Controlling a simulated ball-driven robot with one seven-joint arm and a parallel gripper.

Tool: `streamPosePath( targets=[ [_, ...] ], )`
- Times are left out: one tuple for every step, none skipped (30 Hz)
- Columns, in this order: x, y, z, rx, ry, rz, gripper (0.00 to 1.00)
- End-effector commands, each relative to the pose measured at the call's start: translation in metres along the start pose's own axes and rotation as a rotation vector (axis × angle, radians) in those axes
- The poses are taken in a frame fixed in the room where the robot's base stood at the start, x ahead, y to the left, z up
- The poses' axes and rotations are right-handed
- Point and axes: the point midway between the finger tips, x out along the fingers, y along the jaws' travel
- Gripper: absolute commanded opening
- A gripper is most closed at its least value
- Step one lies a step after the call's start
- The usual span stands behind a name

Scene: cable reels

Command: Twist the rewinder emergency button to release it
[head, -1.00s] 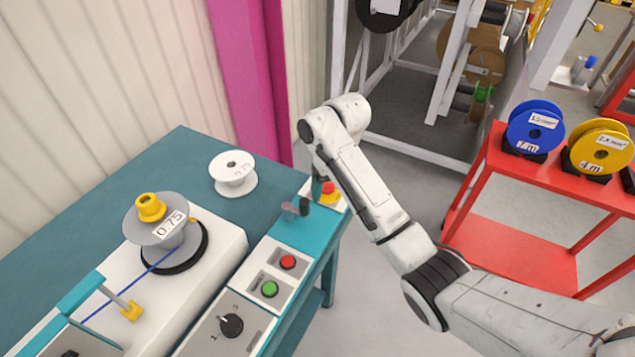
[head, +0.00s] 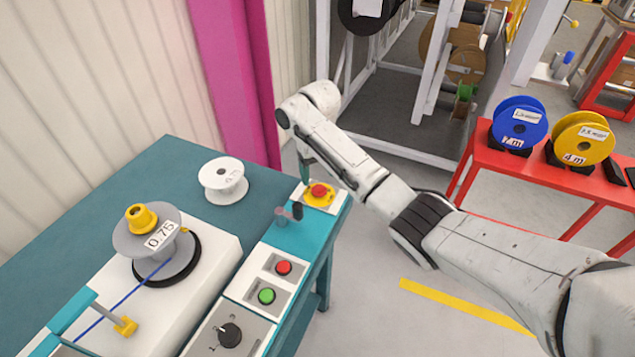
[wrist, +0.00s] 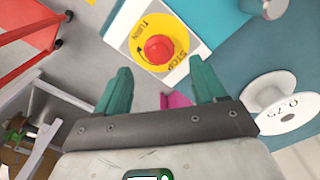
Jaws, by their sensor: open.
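The emergency button is a red knob on a yellow disc (head: 319,192) at the far corner of the rewinder's teal control panel in the head view. In the wrist view the red knob (wrist: 158,49) shows with its yellow ring marked STOP and TURN. My gripper (wrist: 162,85) has its two teal fingers spread and empty; the button appears beyond the fingertips, between them, not touched. In the head view the gripper is mostly hidden behind my own wrist, with a teal finger showing just left of the button.
A white reel (head: 223,181) lies on the teal table. Red (head: 283,268) and green (head: 266,296) push buttons sit nearer. A red table (head: 540,172) with blue and yellow reels stands at the right.

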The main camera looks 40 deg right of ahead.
Motion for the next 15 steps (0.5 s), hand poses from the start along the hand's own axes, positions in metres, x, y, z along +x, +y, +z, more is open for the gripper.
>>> streamPosePath(
  targets=[
    [0.009, 0.001, 0.001, 0.000, -0.003, 0.001, 0.70],
    [0.014, 0.001, 0.001, 0.001, -0.002, 0.001, 0.70],
    [0.020, 0.001, 0.001, 0.001, -0.002, 0.002, 0.70],
    [0.024, 0.001, 0.000, 0.000, -0.002, 0.002, 0.70],
    [0.028, 0.001, 0.000, 0.000, -0.002, 0.002, 0.70],
    [0.032, 0.001, 0.000, 0.001, -0.001, 0.002, 0.70],
    [0.035, 0.001, 0.000, 0.001, -0.001, 0.002, 0.70],
    [0.037, 0.001, 0.000, 0.000, -0.001, 0.002, 0.70],
    [0.040, 0.001, 0.000, 0.000, 0.000, 0.002, 0.70],
    [0.042, 0.001, 0.000, 0.000, 0.001, 0.002, 0.70],
    [0.043, 0.001, 0.000, 0.000, 0.001, 0.002, 0.70],
    [0.045, 0.001, 0.000, 0.000, 0.000, 0.002, 0.70],
    [0.045, 0.001, 0.000, 0.000, 0.000, 0.001, 0.70],
    [0.046, 0.001, 0.000, 0.000, 0.000, 0.001, 0.70],
    [0.046, 0.001, 0.000, 0.000, 0.001, 0.001, 0.70]
  ],
)
